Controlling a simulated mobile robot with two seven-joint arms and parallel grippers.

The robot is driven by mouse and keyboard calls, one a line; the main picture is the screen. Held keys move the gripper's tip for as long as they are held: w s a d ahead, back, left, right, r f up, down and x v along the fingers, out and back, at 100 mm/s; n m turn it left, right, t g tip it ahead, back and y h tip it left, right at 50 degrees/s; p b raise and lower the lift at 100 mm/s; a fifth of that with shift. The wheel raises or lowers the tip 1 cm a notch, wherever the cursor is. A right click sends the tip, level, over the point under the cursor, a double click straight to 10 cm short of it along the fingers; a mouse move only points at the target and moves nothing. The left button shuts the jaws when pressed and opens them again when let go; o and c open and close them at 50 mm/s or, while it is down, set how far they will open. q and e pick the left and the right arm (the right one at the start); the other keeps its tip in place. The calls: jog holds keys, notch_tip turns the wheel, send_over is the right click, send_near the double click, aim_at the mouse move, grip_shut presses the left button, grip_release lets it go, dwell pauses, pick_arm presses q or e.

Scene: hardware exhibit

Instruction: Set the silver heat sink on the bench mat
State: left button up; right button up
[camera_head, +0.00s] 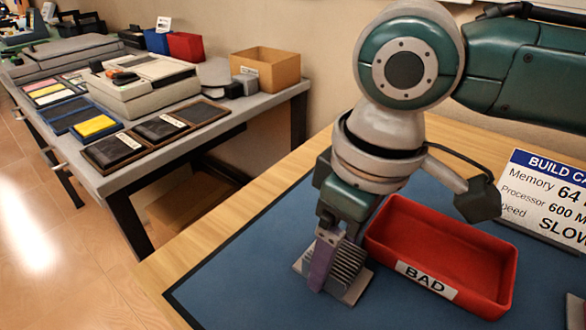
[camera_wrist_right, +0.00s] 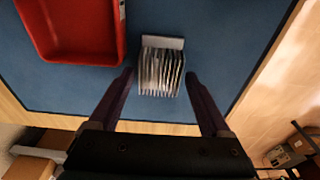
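The silver heat sink (camera_head: 347,270), a finned block on a flat base, sits on the blue bench mat (camera_head: 240,270), just left of the red BAD bin. My right gripper (camera_head: 325,268) is low at it, with one purple finger in front of the fins; the other finger is hidden in the head view. In the right wrist view the heat sink (camera_wrist_right: 162,68) lies between the tips of my open right gripper (camera_wrist_right: 159,76), with mat showing between each finger and the fins. Whether it is touched is unclear. My left gripper is not in view.
The red BAD bin (camera_head: 440,255) is empty and close to the right of the heat sink. A BUILD CARD sign (camera_head: 550,195) stands behind it. The mat's left part is clear. A grey side bench (camera_head: 230,125) holds trays, a scanner-like device and boxes.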

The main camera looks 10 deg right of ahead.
aim_at(347, 262)
jog(key=shift+o, duration=0.8)
jog(key=shift+r, duration=0.3)
notch_tip(347, 262, up, 12)
jog(key=s+p, duration=0.1)
jog(key=p, duration=0.2)
jog(key=shift+d+f, duration=0.15)
jog(key=shift+d, duration=0.3)
jog(key=shift+s+a, duration=0.1)
